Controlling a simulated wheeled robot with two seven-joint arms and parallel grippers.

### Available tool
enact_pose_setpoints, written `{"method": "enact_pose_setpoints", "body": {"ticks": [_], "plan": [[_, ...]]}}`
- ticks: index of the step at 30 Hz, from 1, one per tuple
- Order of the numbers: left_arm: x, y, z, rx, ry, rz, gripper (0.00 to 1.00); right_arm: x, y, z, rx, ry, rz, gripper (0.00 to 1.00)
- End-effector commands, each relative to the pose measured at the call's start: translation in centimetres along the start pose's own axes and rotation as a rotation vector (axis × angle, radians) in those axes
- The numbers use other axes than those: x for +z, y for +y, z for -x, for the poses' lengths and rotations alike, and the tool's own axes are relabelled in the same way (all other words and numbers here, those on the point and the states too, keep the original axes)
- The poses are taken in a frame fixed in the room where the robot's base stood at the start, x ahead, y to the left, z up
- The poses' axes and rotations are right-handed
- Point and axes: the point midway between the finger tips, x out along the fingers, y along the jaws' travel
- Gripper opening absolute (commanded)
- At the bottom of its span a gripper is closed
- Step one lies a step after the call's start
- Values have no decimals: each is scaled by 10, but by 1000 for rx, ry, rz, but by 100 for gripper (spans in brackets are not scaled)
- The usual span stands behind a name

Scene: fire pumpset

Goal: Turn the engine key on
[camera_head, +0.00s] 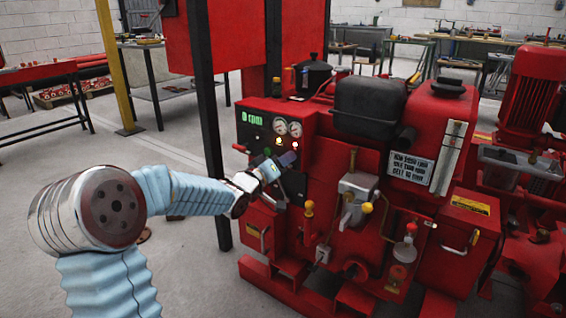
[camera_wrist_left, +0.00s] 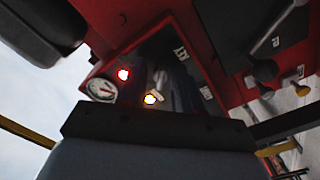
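The red pump engine (camera_head: 330,170) has a control panel with a green "0 rpm" readout (camera_head: 252,118), two round gauges (camera_head: 287,127) and a lit red lamp (camera_head: 279,141). My left gripper (camera_head: 280,163) is at the lower part of this panel and covers some of it. In the left wrist view the panel shows a red lamp (camera_wrist_left: 123,74), a yellow lamp (camera_wrist_left: 150,99) and a gauge (camera_wrist_left: 101,89). I cannot make out the engine key for certain. Whether the left fingers are open or touching the panel is unclear. My right gripper is out of view.
A black post (camera_head: 207,120) stands left of the panel, close behind my left arm. Levers with yellow knobs (camera_head: 367,207) stick out from the engine's front. A black tank (camera_head: 368,104) sits on top.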

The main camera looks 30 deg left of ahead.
Motion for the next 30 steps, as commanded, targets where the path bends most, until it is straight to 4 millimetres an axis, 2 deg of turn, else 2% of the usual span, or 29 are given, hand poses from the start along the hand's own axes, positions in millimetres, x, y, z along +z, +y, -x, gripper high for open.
{"method": "enact_pose_setpoints", "body": {"ticks": [5, 8, 21, 25, 30], "plan": [[0, -1, 2, -2, 0, 1, 33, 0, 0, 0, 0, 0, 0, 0], [-1, 0, 12, -2, 1, 0, 33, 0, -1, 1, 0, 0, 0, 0], [-1, 1, 111, -3, 1, -1, 33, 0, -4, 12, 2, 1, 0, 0], [-1, 0, 129, -2, 0, -1, 33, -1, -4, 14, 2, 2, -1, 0], [0, 0, 138, 0, -1, 0, 33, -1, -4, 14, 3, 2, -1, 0]]}}
